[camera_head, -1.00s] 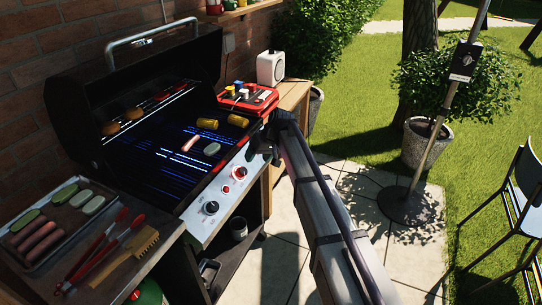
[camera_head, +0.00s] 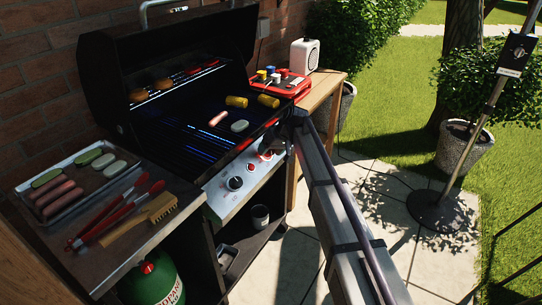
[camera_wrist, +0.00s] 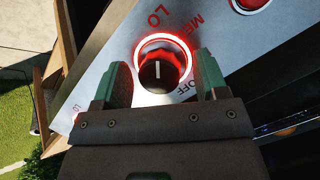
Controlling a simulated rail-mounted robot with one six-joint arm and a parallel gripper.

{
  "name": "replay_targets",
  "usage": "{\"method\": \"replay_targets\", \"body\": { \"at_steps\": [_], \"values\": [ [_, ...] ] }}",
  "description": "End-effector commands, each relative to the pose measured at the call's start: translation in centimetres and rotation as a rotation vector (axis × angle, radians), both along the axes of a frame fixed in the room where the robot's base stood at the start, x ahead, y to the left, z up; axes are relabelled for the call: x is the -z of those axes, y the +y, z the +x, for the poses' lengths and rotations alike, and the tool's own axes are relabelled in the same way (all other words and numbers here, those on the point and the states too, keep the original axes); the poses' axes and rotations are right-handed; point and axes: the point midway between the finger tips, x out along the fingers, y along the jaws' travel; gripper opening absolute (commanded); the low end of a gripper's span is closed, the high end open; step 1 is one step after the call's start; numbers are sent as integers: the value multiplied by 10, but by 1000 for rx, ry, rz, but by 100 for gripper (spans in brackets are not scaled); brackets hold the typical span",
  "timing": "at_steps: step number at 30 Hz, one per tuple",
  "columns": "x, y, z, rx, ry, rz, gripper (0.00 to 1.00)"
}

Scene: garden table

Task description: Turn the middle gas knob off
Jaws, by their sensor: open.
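A dark gas knob (camera_wrist: 163,70) with a glowing red ring fills the middle of the wrist view. A white line on its face stands about upright in the picture. LO is printed above it, MED at its upper right and OFF at its lower right. My gripper (camera_wrist: 162,78) is open, with one green-lined finger on each side of this knob; I cannot tell whether they touch it. In the head view my gripper (camera_head: 278,143) is at the right part of the silver control panel (camera_head: 226,202). A dark knob (camera_head: 235,183) and a red button (camera_head: 251,167) show left of it.
The open grill (camera_head: 180,95) holds food above the panel. A side shelf with a food tray (camera_head: 75,184), red tongs (camera_head: 115,217) and a brush (camera_head: 146,214) is at left. A green gas bottle (camera_head: 152,282) stands below.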

Motion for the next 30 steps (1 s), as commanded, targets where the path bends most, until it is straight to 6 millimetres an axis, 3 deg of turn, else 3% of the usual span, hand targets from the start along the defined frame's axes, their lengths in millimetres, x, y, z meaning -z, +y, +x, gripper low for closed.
{"method": "replay_targets", "body": {
  "at_steps": [3, 18, 30],
  "values": [
    [-1, 0, 0, 0, 0, 0, 65],
    [-1, 0, 0, 0, 0, 0, 18],
    [-1, -1, 0, 51, 46, 25, 18]
  ]
}}
